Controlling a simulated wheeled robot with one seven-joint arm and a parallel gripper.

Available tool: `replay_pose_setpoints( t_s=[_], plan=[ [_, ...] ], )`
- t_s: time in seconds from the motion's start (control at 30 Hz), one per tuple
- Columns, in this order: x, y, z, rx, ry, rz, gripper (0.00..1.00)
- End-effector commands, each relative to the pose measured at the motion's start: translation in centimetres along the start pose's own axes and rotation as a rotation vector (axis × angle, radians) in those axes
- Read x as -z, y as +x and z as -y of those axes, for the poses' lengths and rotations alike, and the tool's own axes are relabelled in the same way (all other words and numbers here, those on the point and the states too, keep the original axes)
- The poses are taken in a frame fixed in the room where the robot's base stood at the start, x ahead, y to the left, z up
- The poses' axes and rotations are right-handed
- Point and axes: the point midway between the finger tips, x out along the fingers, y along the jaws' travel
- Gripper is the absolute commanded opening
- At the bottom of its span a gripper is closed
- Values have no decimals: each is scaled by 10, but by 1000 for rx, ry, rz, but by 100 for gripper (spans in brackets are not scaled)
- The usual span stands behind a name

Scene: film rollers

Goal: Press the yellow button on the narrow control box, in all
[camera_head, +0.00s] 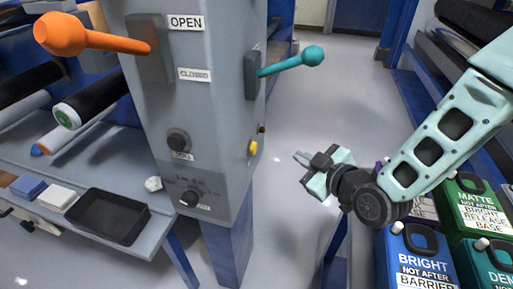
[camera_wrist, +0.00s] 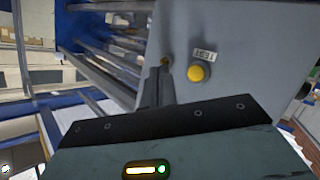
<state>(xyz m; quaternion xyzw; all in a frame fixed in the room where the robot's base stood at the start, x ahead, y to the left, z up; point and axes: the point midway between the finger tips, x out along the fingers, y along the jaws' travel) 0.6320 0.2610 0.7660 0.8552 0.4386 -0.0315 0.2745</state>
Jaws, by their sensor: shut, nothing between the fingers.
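The narrow control box (camera_head: 222,95) is a tall grey column on a blue post in the head view. Its yellow button (camera_head: 253,148) sticks out of the right side face. In the wrist view the yellow button (camera_wrist: 196,73) sits on the grey panel (camera_wrist: 235,50) beside a small label that appears to read TEST. My gripper (camera_head: 302,158) is shut and empty, to the right of the button and apart from it, pointing left. In the wrist view the fingers (camera_wrist: 163,75) show left of and below the button.
A teal lever (camera_head: 290,62) juts from the box's right face above the button, and an orange lever (camera_head: 95,38) from its front. A black tray (camera_head: 107,215) lies on the left table. Several labelled containers (camera_head: 415,265) stand at lower right. Floor between is clear.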

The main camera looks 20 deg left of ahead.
Motion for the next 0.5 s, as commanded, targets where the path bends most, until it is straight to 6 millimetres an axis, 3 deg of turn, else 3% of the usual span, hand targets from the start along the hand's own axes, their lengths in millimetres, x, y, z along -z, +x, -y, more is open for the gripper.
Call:
replay_pose_setpoints(
  t_s=[0.5],
  plan=[
    [33, 46, 34, 2, -1, 0, 0]
  ],
)
